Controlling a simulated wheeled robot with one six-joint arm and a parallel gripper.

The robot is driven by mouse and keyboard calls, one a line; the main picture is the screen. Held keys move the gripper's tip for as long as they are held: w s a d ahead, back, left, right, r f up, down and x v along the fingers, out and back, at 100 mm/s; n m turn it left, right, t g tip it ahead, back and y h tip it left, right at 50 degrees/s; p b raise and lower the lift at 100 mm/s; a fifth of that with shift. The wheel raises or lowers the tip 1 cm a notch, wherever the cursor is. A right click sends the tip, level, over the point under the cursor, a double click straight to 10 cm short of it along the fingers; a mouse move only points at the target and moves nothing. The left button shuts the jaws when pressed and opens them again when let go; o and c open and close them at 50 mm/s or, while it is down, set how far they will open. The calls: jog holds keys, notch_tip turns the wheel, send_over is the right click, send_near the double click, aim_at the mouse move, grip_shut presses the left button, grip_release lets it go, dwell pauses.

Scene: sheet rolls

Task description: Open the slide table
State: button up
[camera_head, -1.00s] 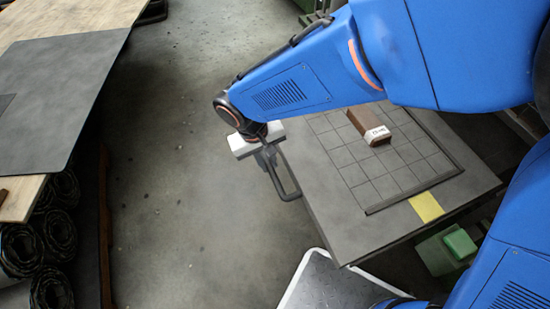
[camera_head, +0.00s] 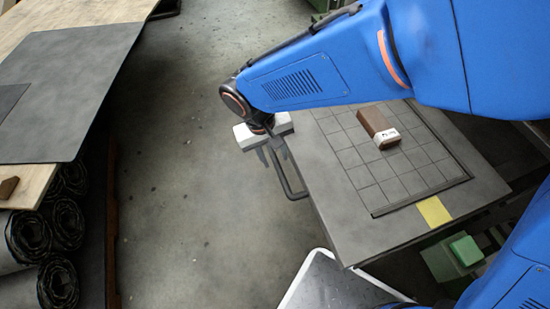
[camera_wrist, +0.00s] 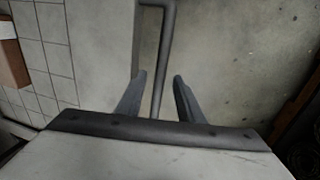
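The slide table (camera_head: 330,195) is a grey slab with a gridded panel on top, at the right in the head view. Its dark U-shaped handle (camera_head: 294,194) sticks out from its left edge. My gripper (camera_head: 270,160) is at the handle, pointing down. In the wrist view, the two fingers of my gripper (camera_wrist: 157,82) stand apart, one on each side of the handle's long bar (camera_wrist: 164,55). A gap shows between bar and fingers, so my gripper is open. The lower ends of the fingers are partly hidden in the head view.
A brown block (camera_head: 375,122) with a white label lies on the grid, and a yellow patch (camera_head: 434,211) is near the front edge. A wooden table with a black mat (camera_head: 75,85) stands at left, above dark sheet rolls (camera_head: 58,283). Open floor (camera_head: 190,200) lies between.

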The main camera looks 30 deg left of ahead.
notch_tip(320, 180, up, 15)
jog(key=s+a, duration=0.1)
jog(key=s, duration=0.1)
jog(key=shift+s+a+f, duration=0.15)
jog(key=shift+s+a, duration=0.05)
jog(key=shift+a, duration=0.2)
jog(key=shift+s, duration=0.1)
